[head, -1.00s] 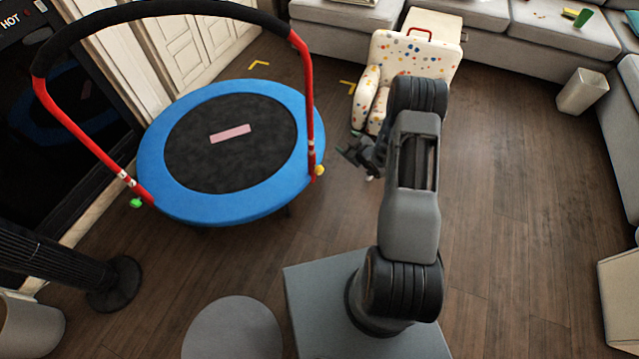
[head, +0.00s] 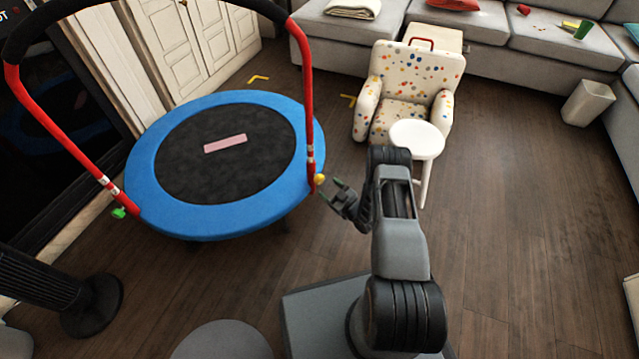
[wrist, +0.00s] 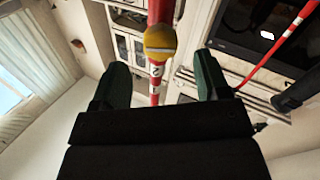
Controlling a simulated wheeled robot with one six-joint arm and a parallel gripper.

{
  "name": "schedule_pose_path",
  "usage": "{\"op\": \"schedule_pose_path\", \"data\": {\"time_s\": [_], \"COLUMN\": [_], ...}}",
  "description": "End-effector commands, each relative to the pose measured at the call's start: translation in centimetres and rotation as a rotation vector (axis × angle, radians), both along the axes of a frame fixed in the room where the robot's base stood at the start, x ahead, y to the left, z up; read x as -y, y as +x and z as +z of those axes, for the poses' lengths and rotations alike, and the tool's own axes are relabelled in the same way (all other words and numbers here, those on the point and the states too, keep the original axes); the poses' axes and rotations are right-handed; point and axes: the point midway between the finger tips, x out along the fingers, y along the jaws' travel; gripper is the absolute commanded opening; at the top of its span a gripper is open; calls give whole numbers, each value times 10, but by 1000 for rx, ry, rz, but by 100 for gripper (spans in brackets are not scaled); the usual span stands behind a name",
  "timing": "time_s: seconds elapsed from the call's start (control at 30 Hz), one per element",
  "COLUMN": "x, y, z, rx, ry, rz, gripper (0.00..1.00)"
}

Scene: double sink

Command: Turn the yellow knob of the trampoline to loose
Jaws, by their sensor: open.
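The trampoline has a blue rim (head: 165,205), a black mat and a red handle bar. Its yellow knob (head: 320,179) sits on the right leg of the bar, near the rim. A green knob (head: 118,212) sits on the left leg. My gripper (head: 329,188) is open and empty, just right of the yellow knob in the head view, its fingers pointing toward it. In the wrist view the yellow knob (wrist: 160,42) shows on the red post, beyond and between the open fingertips (wrist: 162,75). I see no contact. White markings show on the post by the knob; I cannot read them.
A small white round table (head: 417,138) stands behind my arm, in front of a dotted armchair (head: 400,90). A black stand-like object (head: 90,300) is at the lower left. Floor is open on the right.

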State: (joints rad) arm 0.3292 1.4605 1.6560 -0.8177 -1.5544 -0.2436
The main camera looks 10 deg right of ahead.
Motion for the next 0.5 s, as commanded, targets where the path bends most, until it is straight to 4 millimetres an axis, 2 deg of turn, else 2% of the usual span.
{"op": "schedule_pose_path", "data": {"time_s": [0.2,0.5], "x": [-18,-27], "y": [31,51], "z": [-2,0], "rx": [2,0], "ry": [-1,0], "rz": [2,0], "gripper": [69,69]}}
